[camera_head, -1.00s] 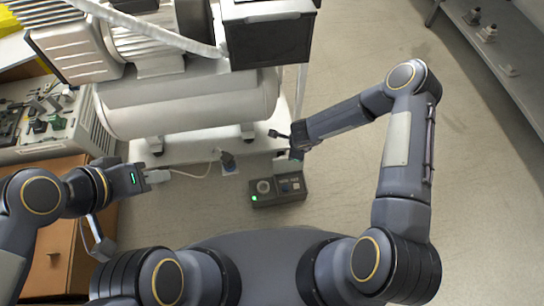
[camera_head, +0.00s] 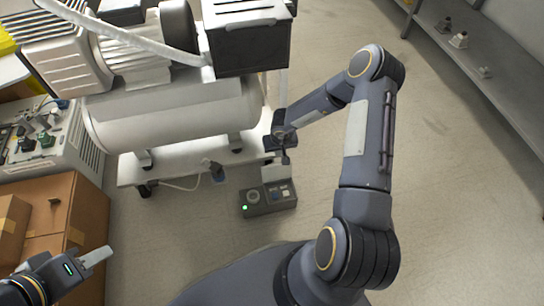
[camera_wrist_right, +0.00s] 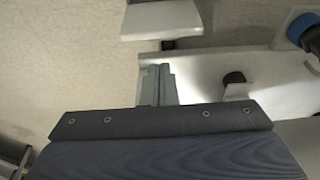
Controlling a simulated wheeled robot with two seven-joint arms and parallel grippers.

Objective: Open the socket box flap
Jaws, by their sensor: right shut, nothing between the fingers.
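The compressor's white tank (camera_head: 175,115) stands on a pale base (camera_head: 170,165) behind the box. A dark plug (camera_head: 216,172) with a pale cable is left of the box. Floor on the right is clear up to a shelf (camera_head: 490,70).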

